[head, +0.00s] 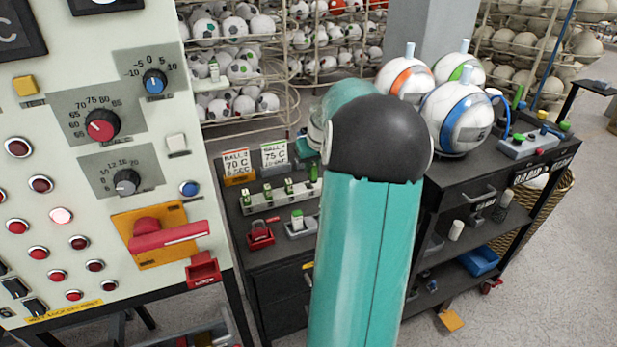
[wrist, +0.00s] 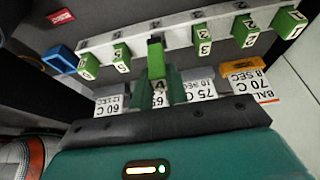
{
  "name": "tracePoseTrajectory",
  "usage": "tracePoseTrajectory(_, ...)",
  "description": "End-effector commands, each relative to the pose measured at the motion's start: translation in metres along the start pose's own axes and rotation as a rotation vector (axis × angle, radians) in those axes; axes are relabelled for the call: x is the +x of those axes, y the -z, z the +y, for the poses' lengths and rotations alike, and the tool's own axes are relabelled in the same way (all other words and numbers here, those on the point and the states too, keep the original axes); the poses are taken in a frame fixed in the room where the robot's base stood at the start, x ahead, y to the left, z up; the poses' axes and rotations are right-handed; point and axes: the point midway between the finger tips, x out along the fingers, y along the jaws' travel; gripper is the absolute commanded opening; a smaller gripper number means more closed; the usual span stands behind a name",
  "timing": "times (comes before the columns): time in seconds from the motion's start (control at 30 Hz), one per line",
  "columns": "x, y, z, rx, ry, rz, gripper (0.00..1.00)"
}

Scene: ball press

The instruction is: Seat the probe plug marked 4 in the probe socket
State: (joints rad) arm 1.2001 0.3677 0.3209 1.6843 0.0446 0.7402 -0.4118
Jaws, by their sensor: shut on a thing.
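In the wrist view, a green plug marked 4 (wrist: 157,62) stands between the dark green fingers of my gripper (wrist: 159,88), which are shut on it. It is at the white numbered rack (wrist: 184,19), in line with the gap between plugs 3 and 5; whether its foot is clear of the rack cannot be told. Other green plugs, 3 (wrist: 203,40) and 5 (wrist: 122,57) among them, stand in the rack. In the head view, my arm hides the gripper and part of the rack (head: 268,203). I cannot surely identify the probe socket; a small grey block (head: 301,229) stands before the rack.
Setting cards (head: 236,163) stand behind the rack. A red device (head: 260,235) sits on the dark bench near the grey block. A control panel (head: 80,180) rises at left. A dark cart (head: 470,185) with large balls (head: 455,118) is at right. A blue frame shows in the wrist view (wrist: 60,60).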

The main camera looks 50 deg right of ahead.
Motion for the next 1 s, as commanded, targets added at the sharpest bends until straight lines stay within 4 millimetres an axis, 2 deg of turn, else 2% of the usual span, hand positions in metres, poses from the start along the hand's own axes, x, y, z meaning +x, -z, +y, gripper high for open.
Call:
tracePoseTrajectory(0.03, 0.011, 0.003, -0.001, -0.001, 0.003, -0.002, 0.0)
tracePoseTrajectory(0.1, 0.02, 0.006, -0.002, -0.001, 0.002, 0.0, 0.0)
tracePoseTrajectory(0.3, 0.035, 0.01, -0.005, -0.001, 0.001, -0.001, 0.0)
tracePoseTrajectory(0.5, 0.06, -0.001, -0.003, 0.0, 0.0, -0.001, 0.0)
tracePoseTrajectory(0.9, 0.065, -0.003, -0.004, -0.001, 0.0, 0.0, 0.0)
tracePoseTrajectory(0.93, 0.064, -0.003, -0.004, -0.001, 0.0, 0.001, 0.22)
tracePoseTrajectory(1.0, 0.064, -0.003, -0.004, -0.001, 0.0, 0.001, 0.35)
